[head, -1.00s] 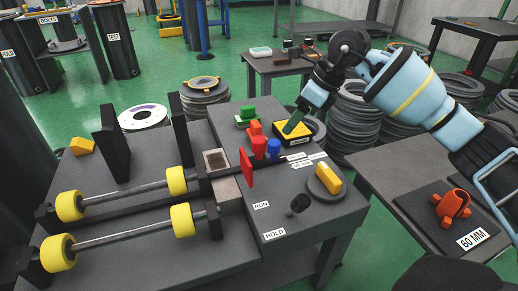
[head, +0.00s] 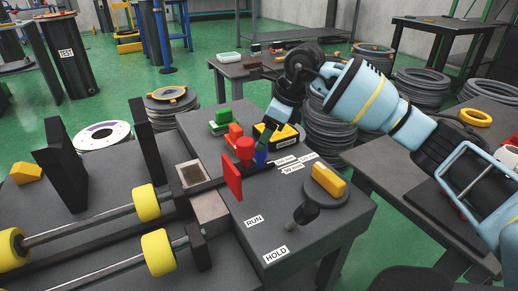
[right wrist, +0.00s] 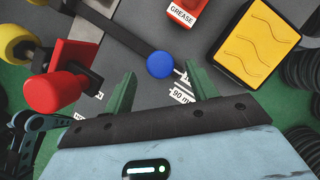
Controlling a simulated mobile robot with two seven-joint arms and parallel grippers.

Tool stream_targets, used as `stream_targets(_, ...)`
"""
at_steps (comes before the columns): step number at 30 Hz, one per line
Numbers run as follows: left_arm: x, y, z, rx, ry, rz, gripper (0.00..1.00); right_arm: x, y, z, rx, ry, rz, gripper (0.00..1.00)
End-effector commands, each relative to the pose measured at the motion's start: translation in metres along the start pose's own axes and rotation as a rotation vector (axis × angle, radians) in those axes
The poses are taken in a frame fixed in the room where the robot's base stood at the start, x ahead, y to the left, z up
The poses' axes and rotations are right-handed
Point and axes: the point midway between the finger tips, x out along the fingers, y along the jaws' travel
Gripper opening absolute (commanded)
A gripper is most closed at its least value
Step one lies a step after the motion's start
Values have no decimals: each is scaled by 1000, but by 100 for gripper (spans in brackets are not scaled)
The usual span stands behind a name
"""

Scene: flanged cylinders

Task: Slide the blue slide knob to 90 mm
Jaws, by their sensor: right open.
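My right gripper (head: 268,136) points down at the blue knob from above and behind. In the right wrist view, the blue knob (right wrist: 160,65) is a round top at the end of a dark bar, lined up with the gap between the open green fingers (right wrist: 160,88), just beyond their tips. White scale labels (head: 292,165) lie right of the knob; one reading 90 mm (right wrist: 181,96) shows between the fingers. My left gripper is not in view.
A red upright plate (head: 232,177) stands left of the knobs. A yellow block on a round disc (head: 326,182) and a black lever (head: 304,213) stand to the right.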

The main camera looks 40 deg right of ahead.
Motion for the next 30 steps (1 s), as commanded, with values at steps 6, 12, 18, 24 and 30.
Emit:
stream_targets(6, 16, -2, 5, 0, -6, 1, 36, 36, 0, -1, 0, 3, 3, 58)
stream_targets(12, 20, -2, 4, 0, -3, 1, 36, 45, 0, 0, 0, 0, 0, 58)
stream_targets(18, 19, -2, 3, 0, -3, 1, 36, 44, 0, 0, 0, 0, 0, 55)
stream_targets(24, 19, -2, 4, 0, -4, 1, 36, 44, 0, 0, 0, 0, 0, 29)
stream_targets(30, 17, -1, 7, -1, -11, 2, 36, 44, 0, 0, 0, 0, 0, 3)
